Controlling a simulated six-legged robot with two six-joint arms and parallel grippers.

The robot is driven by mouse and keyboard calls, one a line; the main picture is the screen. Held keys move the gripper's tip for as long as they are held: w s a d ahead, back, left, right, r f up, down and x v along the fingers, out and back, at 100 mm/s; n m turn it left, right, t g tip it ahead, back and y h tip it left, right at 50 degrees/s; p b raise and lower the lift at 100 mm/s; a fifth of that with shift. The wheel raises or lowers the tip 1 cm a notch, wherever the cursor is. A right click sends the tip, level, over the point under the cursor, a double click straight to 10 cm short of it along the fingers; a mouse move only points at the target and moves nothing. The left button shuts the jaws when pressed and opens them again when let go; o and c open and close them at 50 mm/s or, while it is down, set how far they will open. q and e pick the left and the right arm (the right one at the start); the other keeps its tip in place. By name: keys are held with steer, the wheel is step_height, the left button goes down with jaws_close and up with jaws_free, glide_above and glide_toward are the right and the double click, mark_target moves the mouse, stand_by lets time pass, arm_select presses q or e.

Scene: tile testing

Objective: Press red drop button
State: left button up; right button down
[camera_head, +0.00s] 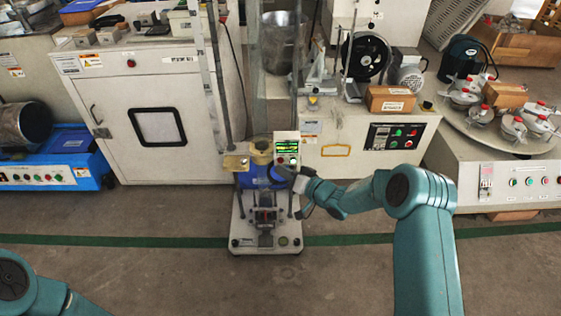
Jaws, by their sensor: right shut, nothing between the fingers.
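A drop-test machine stands on the floor in the middle, with a white base (265,238) and a blue part above it. A small white control box (287,138) with a lit green display is mounted on the machine. Small buttons sit below the display, one of them reddish (293,160); they are too small to make out well. My right gripper (283,172) is shut and empty, just below the box's buttons. I cannot tell whether its tip touches the box. Of my left arm only a link shows at the lower left; its gripper is out of view.
A white cabinet (205,110) stands behind on the left, with a blue machine (50,160) beside it. A bench unit with a control panel (394,136) and a round table (530,138) with several samples stand on the right. The front floor is clear, crossed by a green line (130,241).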

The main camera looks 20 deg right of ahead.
stand_by(0.8)
steer(key=shift+w+d+b, duration=0.1)
steer(key=shift+w+b, duration=0.25)
steer(key=shift+w, duration=0.1)
